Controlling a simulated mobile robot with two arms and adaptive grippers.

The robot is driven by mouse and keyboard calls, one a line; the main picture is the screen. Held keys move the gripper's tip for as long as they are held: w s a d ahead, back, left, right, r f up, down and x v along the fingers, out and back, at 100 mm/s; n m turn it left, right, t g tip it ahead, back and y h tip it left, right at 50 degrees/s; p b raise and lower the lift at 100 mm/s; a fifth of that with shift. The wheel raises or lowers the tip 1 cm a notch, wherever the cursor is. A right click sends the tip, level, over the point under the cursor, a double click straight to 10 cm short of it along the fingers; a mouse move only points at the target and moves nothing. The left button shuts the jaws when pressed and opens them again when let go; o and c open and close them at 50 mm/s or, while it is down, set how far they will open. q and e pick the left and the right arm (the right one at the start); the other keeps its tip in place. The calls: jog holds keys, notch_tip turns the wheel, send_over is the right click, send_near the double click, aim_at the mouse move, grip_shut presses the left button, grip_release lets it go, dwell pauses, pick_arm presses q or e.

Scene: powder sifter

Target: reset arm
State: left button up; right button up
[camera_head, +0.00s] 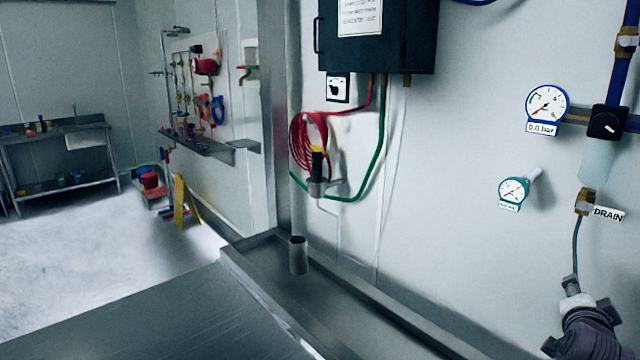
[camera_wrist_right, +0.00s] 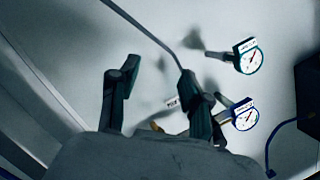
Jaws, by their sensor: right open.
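My right gripper (camera_head: 580,315) is at the lower right of the head view, in front of the wall and below the drain line. In the right wrist view, my right gripper (camera_wrist_right: 154,85) has its two dark fingers spread apart, with nothing between them. The thin drain tube (camera_head: 576,240) runs down to the gripper in the head view. In the wrist view the tube (camera_wrist_right: 150,33) reaches behind the right-hand finger; I cannot tell whether they touch. My left gripper does not show.
A DRAIN tag (camera_head: 608,214), two gauges (camera_head: 547,104) (camera_head: 513,191) and a clear filter bowl (camera_head: 597,160) are on the wall. A grey cylinder (camera_head: 298,256) stands in the metal trough (camera_head: 345,300). A dark control box (camera_head: 378,38) hangs above coiled red hose (camera_head: 300,140).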

jog(key=s+a+f+n+g+y, duration=0.1)
jog(key=s+a+f+n+y, duration=0.2)
jog(key=s+a+f+n, duration=0.4)
jog(key=s+a+f+n+g+y, duration=0.2)
jog(key=s+a+f+n+y, duration=0.15)
jog(key=a+f, duration=0.55)
jog(key=s+a+f+n+g+y, duration=0.1)
jog(key=s+a+f+n+g, duration=0.1)
jog(key=s+a+f+n, duration=0.3)
jog(key=s+a+f+g+y, duration=0.1)
jog(key=s+a+f+g, duration=0.15)
jog(key=s, duration=0.55)
jog(key=s+a+f+n+g+y, duration=0.1)
jog(key=s+a+f+n+y, duration=0.15)
jog(key=s+a, duration=0.3)
jog(key=s+f+g+h, duration=0.1)
jog(key=s+f+g, duration=0.15)
jog(key=f, duration=2.55)
jog(key=s+d+f+n, duration=0.1)
jog(key=s+d+f, duration=0.2)
jog(key=s+f, duration=1.2)
jog(key=shift+s, duration=0.8)
jog(key=shift+d, duration=0.1)
